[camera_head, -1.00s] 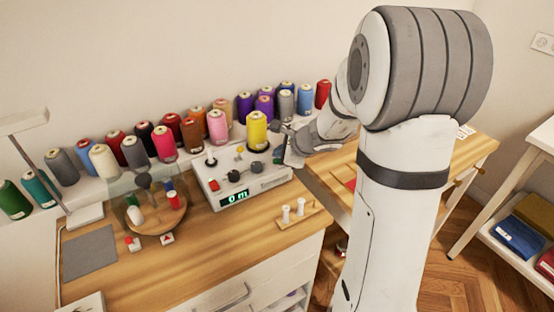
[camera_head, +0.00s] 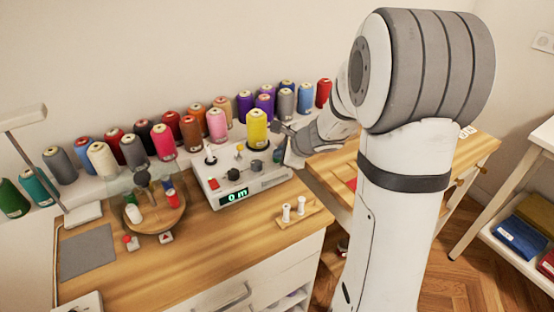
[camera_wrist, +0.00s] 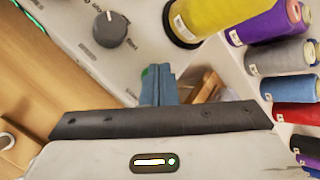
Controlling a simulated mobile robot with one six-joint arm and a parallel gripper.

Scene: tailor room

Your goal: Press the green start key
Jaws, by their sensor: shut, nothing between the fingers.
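The white winding machine (camera_head: 215,190) stands on the wooden table, with a lit display (camera_head: 236,194) reading "0 m". In the wrist view a green key (camera_wrist: 146,74) shows as a small patch on the machine's panel (camera_wrist: 145,25), mostly hidden behind my fingers. My gripper (camera_wrist: 158,72) is shut and empty, its fingertips over or right beside the key. I cannot tell whether they touch it. In the head view my gripper (camera_head: 279,155) is at the right end of the machine, and the key cannot be made out there.
A dark knob (camera_wrist: 110,29) is on the panel near my fingers. A small wooden peg stand (camera_head: 297,214) is in front.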

